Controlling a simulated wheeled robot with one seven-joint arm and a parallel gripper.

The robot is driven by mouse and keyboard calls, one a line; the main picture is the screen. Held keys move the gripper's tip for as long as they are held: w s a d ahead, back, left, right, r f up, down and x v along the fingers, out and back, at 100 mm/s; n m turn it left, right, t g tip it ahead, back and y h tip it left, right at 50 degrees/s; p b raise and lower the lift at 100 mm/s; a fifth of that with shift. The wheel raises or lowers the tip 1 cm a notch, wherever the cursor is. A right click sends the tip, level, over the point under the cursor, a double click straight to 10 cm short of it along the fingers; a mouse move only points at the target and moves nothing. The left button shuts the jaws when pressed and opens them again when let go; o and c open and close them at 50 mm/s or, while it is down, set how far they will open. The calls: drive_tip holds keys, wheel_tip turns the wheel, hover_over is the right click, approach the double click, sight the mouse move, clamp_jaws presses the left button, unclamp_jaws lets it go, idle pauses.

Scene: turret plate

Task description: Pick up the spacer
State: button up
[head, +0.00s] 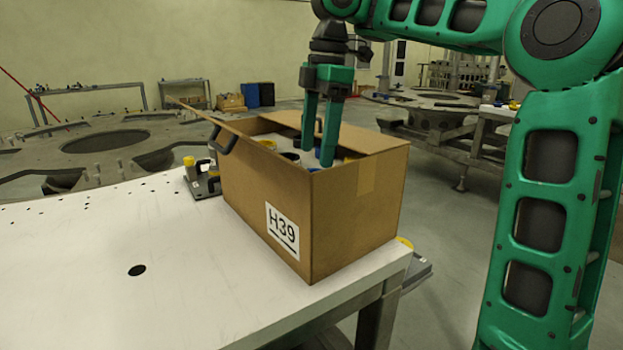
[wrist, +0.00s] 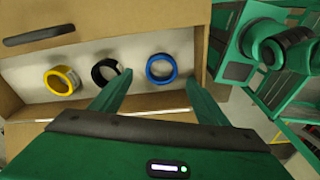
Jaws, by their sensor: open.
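The cardboard box (head: 335,215) stands on the white table, its flaps open. In the wrist view three ring-shaped spacers lie in a row on its pale floor: yellow (wrist: 63,92), black (wrist: 96,76) and blue (wrist: 161,80). The task does not say which one is meant. My gripper (head: 318,157) is open and empty, fingers pointing down into the box opening. In the wrist view its fingertips (wrist: 152,72) appear either side of the blue ring, which looks nearer the right finger. The left fingertip overlaps the black ring's edge. The height above the rings is unclear.
The box walls and raised flaps (head: 212,117) surround the opening closely. Grey and yellow clamp-like fixtures (head: 200,175) sit behind the box on the left. The white table (head: 120,265) is clear in front, with its right edge close to the box.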

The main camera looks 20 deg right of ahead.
drive_tip(key=shift+a+f, duration=0.15)
drive_tip(key=shift+f, duration=0.35)
drive_tip(key=shift+s+a+f, duration=0.1)
drive_tip(key=shift+a+f, duration=0.05)
drive_tip(key=shift+f, duration=0.65)
drive_tip(key=shift+f, duration=1.05)
drive_tip(key=shift+c, duration=0.4)
drive_tip(key=c, duration=1.1)
